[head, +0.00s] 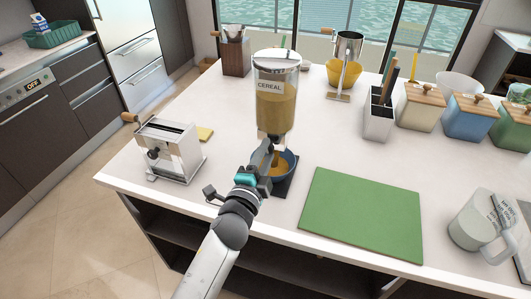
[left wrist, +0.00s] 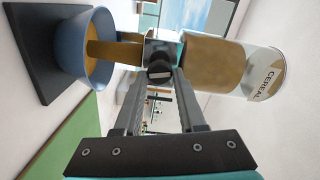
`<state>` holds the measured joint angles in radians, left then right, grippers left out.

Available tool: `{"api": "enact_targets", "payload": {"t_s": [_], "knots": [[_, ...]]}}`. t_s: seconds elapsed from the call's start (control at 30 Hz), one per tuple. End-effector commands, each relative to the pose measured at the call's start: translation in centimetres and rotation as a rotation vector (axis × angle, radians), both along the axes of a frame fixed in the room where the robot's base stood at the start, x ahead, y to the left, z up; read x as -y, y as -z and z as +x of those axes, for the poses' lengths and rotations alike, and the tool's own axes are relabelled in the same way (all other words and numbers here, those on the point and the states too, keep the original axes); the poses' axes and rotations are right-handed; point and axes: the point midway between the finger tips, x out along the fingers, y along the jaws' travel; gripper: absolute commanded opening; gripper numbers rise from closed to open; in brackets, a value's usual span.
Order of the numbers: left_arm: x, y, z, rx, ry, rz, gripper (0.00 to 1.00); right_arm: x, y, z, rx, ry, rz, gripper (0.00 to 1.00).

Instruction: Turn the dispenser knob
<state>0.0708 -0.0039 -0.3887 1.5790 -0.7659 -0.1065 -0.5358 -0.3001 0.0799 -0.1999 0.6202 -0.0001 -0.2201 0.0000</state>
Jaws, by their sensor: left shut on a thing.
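The cereal dispenser (head: 275,105) stands upright on the white counter, its clear hopper filled with brown cereal. In the left wrist view the dispenser (left wrist: 215,65) lies sideways in the picture, and its dark round knob (left wrist: 160,72) sits between my fingertips. My left gripper (head: 266,155) is shut on the knob, and it also shows in the left wrist view (left wrist: 160,80). A blue bowl (head: 290,163) with orange-brown contents stands under the spout, and it also shows in the wrist view (left wrist: 98,72). A brown column (left wrist: 118,50) spans from spout to bowl. My right gripper is not in view.
A green board (head: 362,215) lies right of the bowl. A metal pasta machine (head: 172,150) stands to the left. A measuring jug (head: 480,225) is at the right, and wooden-lidded canisters (head: 468,118) stand at the back right.

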Motion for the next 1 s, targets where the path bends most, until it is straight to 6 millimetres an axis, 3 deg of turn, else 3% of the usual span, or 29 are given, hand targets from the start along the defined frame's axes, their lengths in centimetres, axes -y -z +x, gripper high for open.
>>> {"api": "enact_targets", "payload": {"t_s": [0.4,1.0], "knots": [[0.0,0.11,-0.01,0.065,0.0,0.204,0.0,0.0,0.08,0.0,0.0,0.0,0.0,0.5],[-0.02,0.12,0.01,0.076,-0.001,0.238,0.0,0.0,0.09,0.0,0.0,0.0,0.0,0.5]]}}
